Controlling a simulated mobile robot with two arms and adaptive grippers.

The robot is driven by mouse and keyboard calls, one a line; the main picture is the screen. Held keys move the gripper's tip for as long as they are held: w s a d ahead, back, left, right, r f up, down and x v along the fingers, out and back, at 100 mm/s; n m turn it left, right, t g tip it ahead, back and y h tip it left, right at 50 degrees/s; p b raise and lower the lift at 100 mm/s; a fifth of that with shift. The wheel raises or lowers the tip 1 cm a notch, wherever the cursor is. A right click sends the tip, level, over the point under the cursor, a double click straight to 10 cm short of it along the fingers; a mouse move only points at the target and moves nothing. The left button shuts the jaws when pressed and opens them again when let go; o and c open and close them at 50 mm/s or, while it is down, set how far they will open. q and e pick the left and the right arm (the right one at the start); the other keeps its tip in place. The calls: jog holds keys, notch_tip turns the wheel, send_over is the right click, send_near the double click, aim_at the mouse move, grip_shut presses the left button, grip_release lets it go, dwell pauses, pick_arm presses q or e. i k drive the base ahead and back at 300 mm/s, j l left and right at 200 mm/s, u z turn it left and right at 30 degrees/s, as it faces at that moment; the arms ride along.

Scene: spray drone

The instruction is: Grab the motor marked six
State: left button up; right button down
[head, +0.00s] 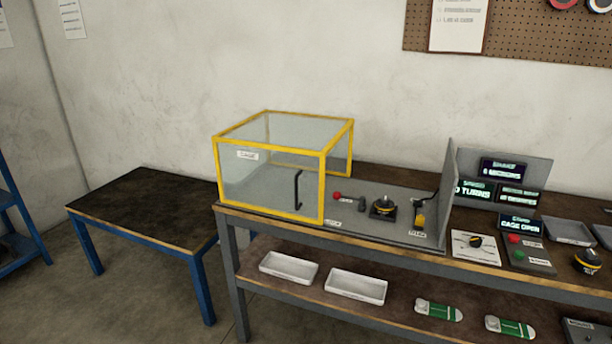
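A dark round motor with a yellow band (587,261) sits on the bench top at the right edge of the head view. Its label is too small to read. A similar dark motor-like part (383,206) sits on a square mount on the grey plate right of the cage. I cannot make out a six on either one. Neither of my grippers is in view.
A yellow-framed clear cage (324,180) stands at the bench's left end. Several lit displays, one reading CAGE OPEN (520,226), stand right of a grey upright panel (446,185). Grey trays (568,231) lie at the far right. A dark low table (145,205) at left is bare.

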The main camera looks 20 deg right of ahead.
aim_at(380, 209)
jog(key=i+l+z, duration=0.15)
jog(key=l, duration=0.25)
jog(key=i+l+z, duration=0.1)
jog(key=l, duration=0.3)
jog(key=i+l+z, duration=0.15)
jog(key=i+l, duration=0.15)
jog(key=l, duration=0.1)
